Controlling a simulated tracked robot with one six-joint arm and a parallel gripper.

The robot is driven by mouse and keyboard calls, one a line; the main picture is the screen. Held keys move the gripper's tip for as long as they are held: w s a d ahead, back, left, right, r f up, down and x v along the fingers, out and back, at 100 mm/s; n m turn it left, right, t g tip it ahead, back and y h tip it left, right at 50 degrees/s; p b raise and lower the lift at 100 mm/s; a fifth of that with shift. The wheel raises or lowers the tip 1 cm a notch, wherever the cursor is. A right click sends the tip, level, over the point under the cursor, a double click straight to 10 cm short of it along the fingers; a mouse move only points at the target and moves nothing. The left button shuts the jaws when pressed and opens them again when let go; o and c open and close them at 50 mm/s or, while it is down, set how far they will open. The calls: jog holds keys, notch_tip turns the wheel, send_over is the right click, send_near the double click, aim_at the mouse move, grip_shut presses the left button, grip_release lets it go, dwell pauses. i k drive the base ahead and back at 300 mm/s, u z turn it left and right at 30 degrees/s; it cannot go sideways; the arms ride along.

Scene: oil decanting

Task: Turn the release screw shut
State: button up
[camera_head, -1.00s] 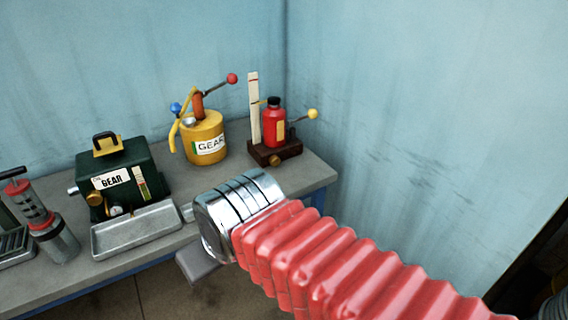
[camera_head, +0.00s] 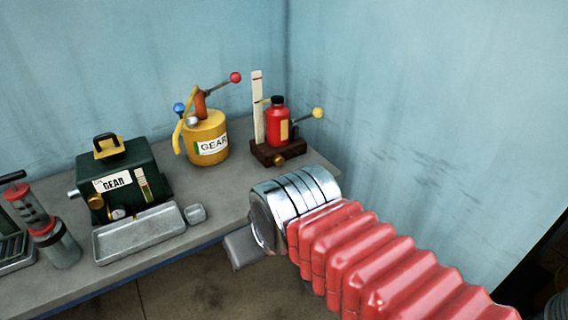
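My gripper shows only as a grey block (camera_head: 243,250) below the chrome wrist, in front of the bench edge. The wrist hides the rest, so I cannot see whether it is open or holds anything. No part is clearly marked as the release screw. A brass knob (camera_head: 278,160) sits low on the front of the dark base (camera_head: 292,151) under a red bottle (camera_head: 277,126) with a black cap. A lever with a yellow ball (camera_head: 318,113) sticks out to its right. Another brass knob (camera_head: 96,201) is on the front of the green GEAR box (camera_head: 128,168).
A yellow GEAR can (camera_head: 207,127) with a red-knobbed lever stands left of the bottle. A metal tray (camera_head: 140,232) and a small grey piece (camera_head: 195,213) lie on the bench (camera_head: 225,190). A red-and-grey pump (camera_head: 48,226) stands far left. Blue walls (camera_head: 430,100) close the corner behind.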

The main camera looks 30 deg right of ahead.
aim_at(278, 160)
jog(key=i, duration=1)
